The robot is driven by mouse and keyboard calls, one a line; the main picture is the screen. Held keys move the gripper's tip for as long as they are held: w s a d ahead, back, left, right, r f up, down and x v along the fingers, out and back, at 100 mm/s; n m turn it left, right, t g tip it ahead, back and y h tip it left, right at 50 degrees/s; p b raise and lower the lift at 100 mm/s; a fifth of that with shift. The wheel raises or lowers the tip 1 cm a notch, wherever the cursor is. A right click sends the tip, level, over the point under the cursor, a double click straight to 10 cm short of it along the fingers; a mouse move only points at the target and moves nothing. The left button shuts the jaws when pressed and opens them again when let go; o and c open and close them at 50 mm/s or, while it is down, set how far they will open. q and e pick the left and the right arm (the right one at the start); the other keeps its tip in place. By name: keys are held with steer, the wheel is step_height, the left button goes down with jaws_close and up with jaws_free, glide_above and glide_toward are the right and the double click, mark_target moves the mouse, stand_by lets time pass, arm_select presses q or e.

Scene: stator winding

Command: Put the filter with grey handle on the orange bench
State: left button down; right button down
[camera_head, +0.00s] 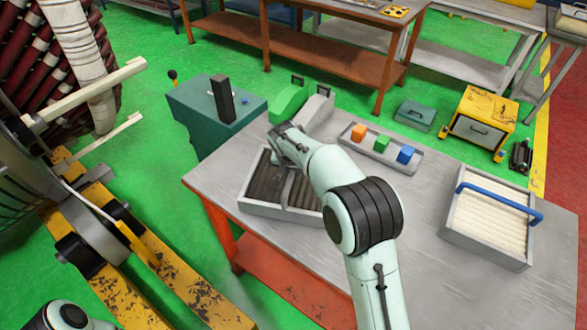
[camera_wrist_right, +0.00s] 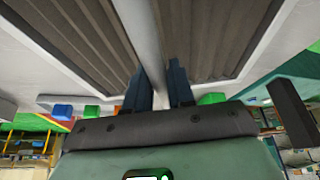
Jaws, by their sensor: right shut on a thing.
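The filter with grey handle (camera_head: 257,208) is a grey-framed box with dark pleats, at the left end of the grey-topped front table. My right gripper (camera_head: 284,150) is above it, shut on its handle. In the right wrist view, the gripper's dark fingers (camera_wrist_right: 160,88) sit either side of the grey handle bar (camera_wrist_right: 143,35), with the dark pleats (camera_wrist_right: 215,35) beyond. My forearm hides part of the filter; I cannot tell whether it touches the table. An orange-brown bench (camera_head: 310,68) stands at the back. Only part of my left arm shows, at bottom left.
On the front table (camera_head: 430,205), a second filter with blue handle (camera_head: 492,222) lies to the right. A grey tray (camera_head: 372,158) holds an orange, a green and a blue cube. A teal cabinet (camera_head: 210,110) stands left; green floor (camera_head: 140,60) lies between the tables.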

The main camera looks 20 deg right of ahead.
steer(key=shift+w, duration=0.1)
steer(key=c, duration=1.4)
jaws_free()
steer(key=shift+f, duration=0.25)
steer(key=o, duration=0.4)
steer(key=shift+o, duration=0.2)
steer(key=shift+r, duration=0.1)
steer(key=v, duration=1.2)
